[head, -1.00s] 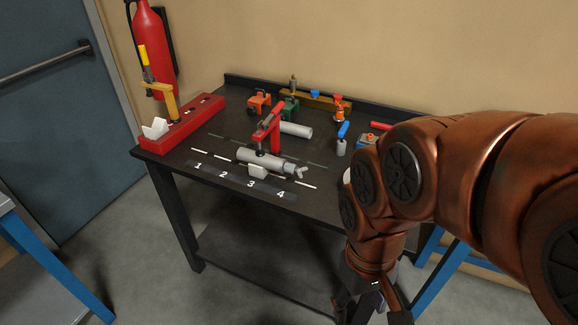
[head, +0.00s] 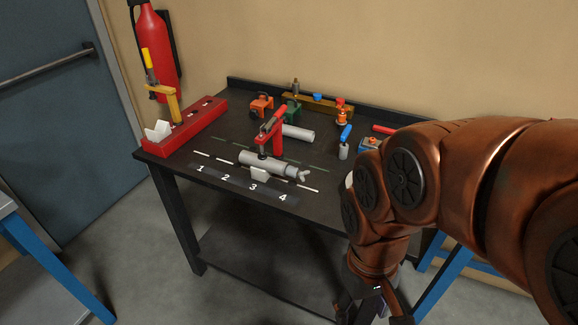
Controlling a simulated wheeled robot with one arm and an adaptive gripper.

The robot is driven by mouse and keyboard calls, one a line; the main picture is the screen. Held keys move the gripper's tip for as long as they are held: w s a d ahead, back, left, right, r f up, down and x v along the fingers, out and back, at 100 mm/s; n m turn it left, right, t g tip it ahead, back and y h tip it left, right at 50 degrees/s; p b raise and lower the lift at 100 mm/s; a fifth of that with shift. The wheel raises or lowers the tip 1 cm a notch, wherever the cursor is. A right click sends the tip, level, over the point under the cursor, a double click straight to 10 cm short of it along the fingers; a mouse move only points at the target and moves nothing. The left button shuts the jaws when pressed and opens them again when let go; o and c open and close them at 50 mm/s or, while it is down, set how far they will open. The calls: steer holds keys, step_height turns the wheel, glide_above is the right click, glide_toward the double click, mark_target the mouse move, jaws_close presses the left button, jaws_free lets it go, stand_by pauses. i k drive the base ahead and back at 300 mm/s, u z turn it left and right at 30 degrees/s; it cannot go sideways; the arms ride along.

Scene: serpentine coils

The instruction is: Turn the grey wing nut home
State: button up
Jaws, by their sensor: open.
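The grey wing nut (head: 305,175) is at the right end of a grey cylinder (head: 262,163) lying on the dark workbench. How far the wing nut is turned on cannot be told at this size. My gripper (head: 385,314) is low at the bottom edge of the view, in front of the bench and below its top, well away from the wing nut. Its fingers are open and partly cut off by the frame; nothing shows between them.
The dark bench (head: 220,178) carries marks 1 to 4 along its front. A red rack (head: 190,125) with a yellow-handled tool stands at the left. A loose grey cylinder (head: 298,133), a blue-handled tool (head: 345,141) and orange and green blocks lie behind. My arm hides the bench's right side.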

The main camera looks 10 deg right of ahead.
mark_target(301, 175)
steer(key=z, duration=2.5)
steer(key=k, duration=0.8)
steer(key=u, duration=1.8)
